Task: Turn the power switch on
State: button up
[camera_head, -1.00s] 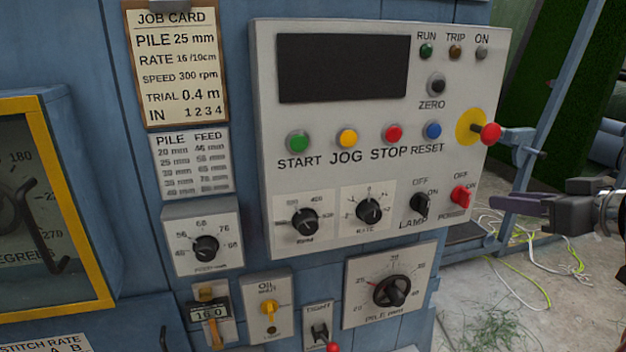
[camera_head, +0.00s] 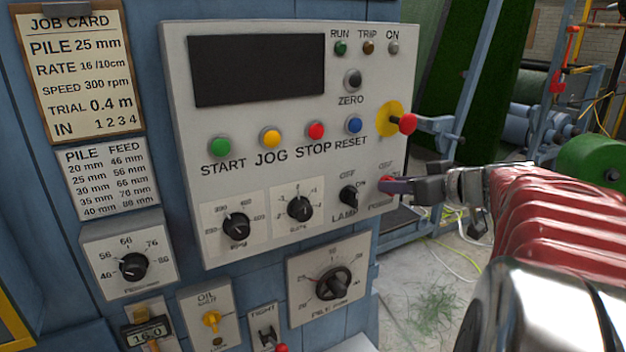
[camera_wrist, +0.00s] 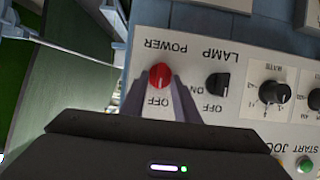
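The red power switch (camera_wrist: 160,76) shows in the wrist view, where the panel appears upside down. Its OFF mark is just below it there, and the knob lines up roughly with that mark. My gripper (camera_wrist: 159,88) has its two dark fingers apart, one on each side of the knob; whether they touch it is unclear. In the head view my gripper (camera_head: 392,186) is at the panel's lower right corner and hides most of the switch. The ON lamp (camera_head: 393,48) looks grey and unlit, and the display (camera_head: 257,70) is dark.
The black lamp switch (camera_head: 348,196) is close beside the power switch. The red emergency knob (camera_head: 407,123) on a yellow disc sticks out above my gripper. A blue frame post (camera_head: 468,85) stands behind. Cables (camera_head: 455,262) lie on the floor at right.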

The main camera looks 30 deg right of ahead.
jog(key=shift+c, duration=0.7)
grip_shut()
jog(key=m+t+y, duration=0.1)
jog(key=m+y, duration=0.1)
jog(key=m, duration=0.2)
jog(key=d+f+m+t+y, duration=0.1)
jog(key=m+y, duration=0.1)
jog(key=m, duration=0.3)
jog(key=d+m+y, duration=0.1)
jog(key=m+y, duration=0.2)
jog(key=m, duration=0.1)
jog(key=shift+f+m+t, duration=0.4)
dwell(0.4)
dwell(0.4)
jog(key=shift+o, duration=0.7)
grip_release()
jog(key=shift+a, duration=0.1)
